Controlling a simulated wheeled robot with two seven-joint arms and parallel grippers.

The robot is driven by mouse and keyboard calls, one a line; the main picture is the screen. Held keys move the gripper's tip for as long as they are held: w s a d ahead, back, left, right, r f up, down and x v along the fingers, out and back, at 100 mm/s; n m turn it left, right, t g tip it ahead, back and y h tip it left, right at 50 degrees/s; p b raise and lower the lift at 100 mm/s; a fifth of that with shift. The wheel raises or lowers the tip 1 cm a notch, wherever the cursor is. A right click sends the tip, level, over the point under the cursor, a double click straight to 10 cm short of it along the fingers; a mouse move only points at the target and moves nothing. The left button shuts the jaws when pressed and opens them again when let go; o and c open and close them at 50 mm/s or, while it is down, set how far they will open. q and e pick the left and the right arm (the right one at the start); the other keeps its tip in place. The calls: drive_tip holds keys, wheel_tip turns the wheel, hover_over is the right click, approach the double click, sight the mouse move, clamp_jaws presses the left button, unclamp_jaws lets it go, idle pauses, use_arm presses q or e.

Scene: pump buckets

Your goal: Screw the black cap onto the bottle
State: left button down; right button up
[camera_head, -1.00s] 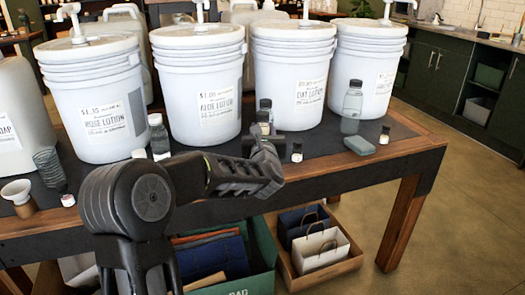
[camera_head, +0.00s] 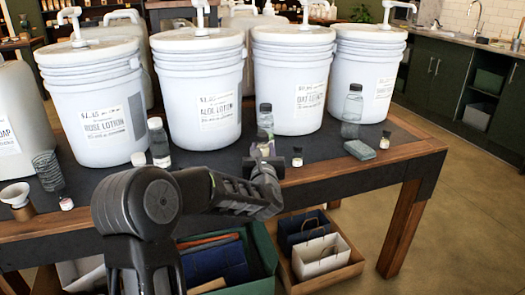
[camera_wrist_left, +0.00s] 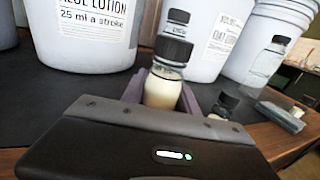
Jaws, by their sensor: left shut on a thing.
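My left gripper (camera_head: 264,160) comes in from the left in the head view and reaches over the table's front edge. In the left wrist view its fingers (camera_wrist_left: 162,94) are shut on a small bottle with pale cream contents (camera_wrist_left: 162,90), one finger on each side. A black cap (camera_wrist_left: 173,50) sits at this bottle's mouth; I cannot tell whether it is screwed tight. In the head view the held bottle is mostly hidden by the gripper. My right gripper is not in view.
A clear bottle with a black cap (camera_head: 265,114) stands just behind the gripper. A small dark-capped bottle (camera_head: 297,157) stands to its right. White pump buckets (camera_head: 205,95) line the back. A grey-green block (camera_head: 360,149) lies at the right. Bins sit below the table.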

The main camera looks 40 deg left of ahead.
use_arm(q)
drive_tip(key=shift+f, duration=0.1)
drive_tip(key=c, duration=0.9)
unclamp_jaws()
drive_tip(key=v, duration=1.2)
